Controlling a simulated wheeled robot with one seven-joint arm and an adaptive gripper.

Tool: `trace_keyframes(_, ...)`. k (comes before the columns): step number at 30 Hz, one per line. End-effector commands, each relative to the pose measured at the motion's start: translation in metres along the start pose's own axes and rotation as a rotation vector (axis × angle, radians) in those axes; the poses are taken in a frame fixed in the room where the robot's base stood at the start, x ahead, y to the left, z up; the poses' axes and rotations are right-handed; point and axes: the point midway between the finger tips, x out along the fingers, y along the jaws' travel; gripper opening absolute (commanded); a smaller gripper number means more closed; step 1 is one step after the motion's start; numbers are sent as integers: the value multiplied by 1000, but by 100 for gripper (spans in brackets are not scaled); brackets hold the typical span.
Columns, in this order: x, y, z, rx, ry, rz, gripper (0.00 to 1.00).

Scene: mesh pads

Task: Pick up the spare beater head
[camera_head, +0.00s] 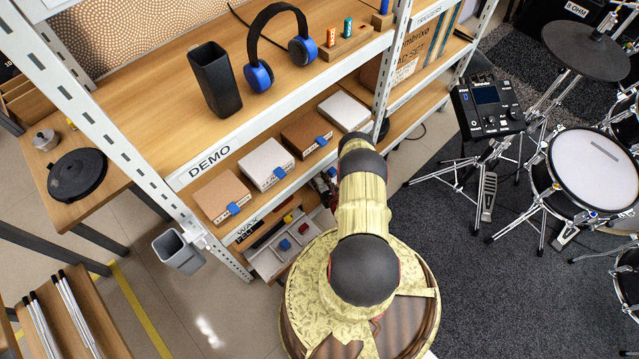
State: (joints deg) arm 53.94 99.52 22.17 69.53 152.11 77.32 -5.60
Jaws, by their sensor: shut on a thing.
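My arm (361,205) rises from my round base and blocks the view of the shelf bay behind it. I cannot make out my gripper or its fingertips, so whatever lies between them is hidden. A small dark and red shape (325,186) shows just left of my arm, below the middle shelf; I cannot tell what it is. I cannot identify the spare beater head. A grey divided tray (262,262) on the low shelf holds small pieces, among them a blue one (285,245) and a red one (303,228).
Boxes with blue tabs, one of them white (266,163), line the middle shelf. Headphones (262,76) and a black cup (215,79) stand above. A shelf upright (110,130) and a grey bin (178,251) are at left. Drums (592,166) and stands fill the right.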

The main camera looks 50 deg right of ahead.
Motion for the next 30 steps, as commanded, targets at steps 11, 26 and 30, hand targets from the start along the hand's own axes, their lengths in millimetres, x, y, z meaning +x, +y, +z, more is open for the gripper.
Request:
trace_keyframes(11, 0, 0, 0, 0, 0, 0, 5)
trace_keyframes(26, -44, -5, 48, 4, 2, -3, 5)
trace_keyframes(30, -79, -9, 68, 3, 1, -3, 5)
